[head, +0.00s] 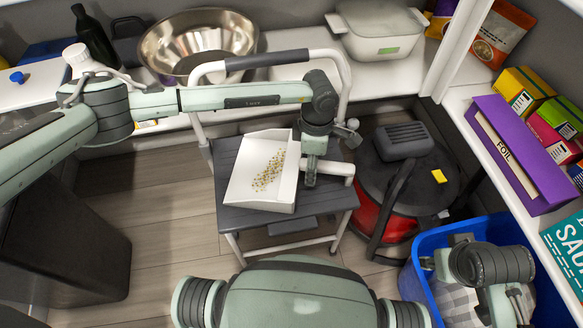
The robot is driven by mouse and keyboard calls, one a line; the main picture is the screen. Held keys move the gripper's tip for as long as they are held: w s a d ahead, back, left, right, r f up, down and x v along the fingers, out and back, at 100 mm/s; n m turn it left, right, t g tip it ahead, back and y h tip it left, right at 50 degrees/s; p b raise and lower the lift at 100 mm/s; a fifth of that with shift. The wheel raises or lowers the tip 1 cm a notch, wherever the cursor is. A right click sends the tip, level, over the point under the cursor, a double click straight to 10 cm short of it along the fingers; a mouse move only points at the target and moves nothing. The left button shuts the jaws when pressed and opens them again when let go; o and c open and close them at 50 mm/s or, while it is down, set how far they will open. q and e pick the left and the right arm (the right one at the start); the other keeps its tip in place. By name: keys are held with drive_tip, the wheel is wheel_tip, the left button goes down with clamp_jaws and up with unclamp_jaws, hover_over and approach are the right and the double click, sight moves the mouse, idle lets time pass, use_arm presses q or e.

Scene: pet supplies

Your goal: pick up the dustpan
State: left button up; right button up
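The dustpan (243,182) is a white, shallow pan with small yellow and grey bits in it. It rests on the grey top of a step stool (221,153), its white handle (341,168) pointing right. My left arm reaches across from the left and bends down, with my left gripper (311,178) at the handle, just right of the pan. The gripper hides part of the handle, and I cannot tell whether its fingers are closed on it. My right arm is at the lower right, over a blue bin; its gripper's fingers cannot be made out.
A red and black vacuum cleaner (395,225) stands right of the stool. The blue bin (414,287) holds a checked cloth. A dark bin (75,250) stands at left. Shelves behind hold a metal bowl (185,45) and a white container (378,42). Open wooden floor lies left of the stool.

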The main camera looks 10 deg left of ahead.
use_arm(q)
drive_tip(key=shift+c, duration=0.6)
clamp_jaws()
drive_tip(key=shift+r, duration=0.1)
wheel_tip(320, 180, up, 10)
drive_tip(key=shift+f, duration=0.1)
